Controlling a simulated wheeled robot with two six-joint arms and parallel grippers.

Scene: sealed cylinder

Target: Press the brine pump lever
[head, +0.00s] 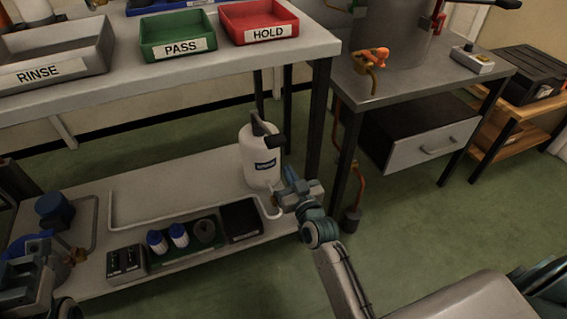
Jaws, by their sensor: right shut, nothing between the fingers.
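The white brine pump bottle (260,163) stands upright on the lower shelf, with a dark label on its front. Its black lever and head (263,130) are on top, with a dark part jutting to the right. My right gripper (281,196) is shut and empty, low at the right of the bottle's base and well below the lever. I cannot tell whether it touches the bottle. My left gripper (40,262) is at the lower left edge, near blue items, and its fingers are not clear.
The upper bench carries a RINSE tray (50,72), a green PASS tray (178,46) and a red HOLD tray (258,32). A table leg (318,115) stands right of the bottle.

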